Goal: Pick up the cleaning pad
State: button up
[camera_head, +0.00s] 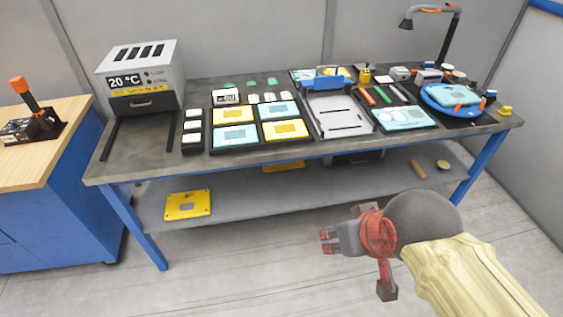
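I cannot tell for certain which item is the cleaning pad. Small white pads (193,126) lie in a dark holder on the left half of the workbench (150,160), and more small white pieces (269,97) lie farther back. Small green pieces (253,85) lie at the back of the bench. My gripper (326,241) hangs in front of the bench, over the floor in the picture, with its red-tipped end pointing left. It is apart from everything on the bench. Nothing shows in it, but its finger gap is too small to read.
A grey oven-like box (143,76) reading 20 °C stands at the bench's left end. Blue and yellow panels (233,115), a blue-handled frame (338,113), tools (381,95) and a blue round fixture (452,99) crowd the top. The lower shelf (300,185) holds a yellow plate (188,204).

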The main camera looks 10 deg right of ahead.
aim_at(506, 110)
jog(key=z, duration=1.75)
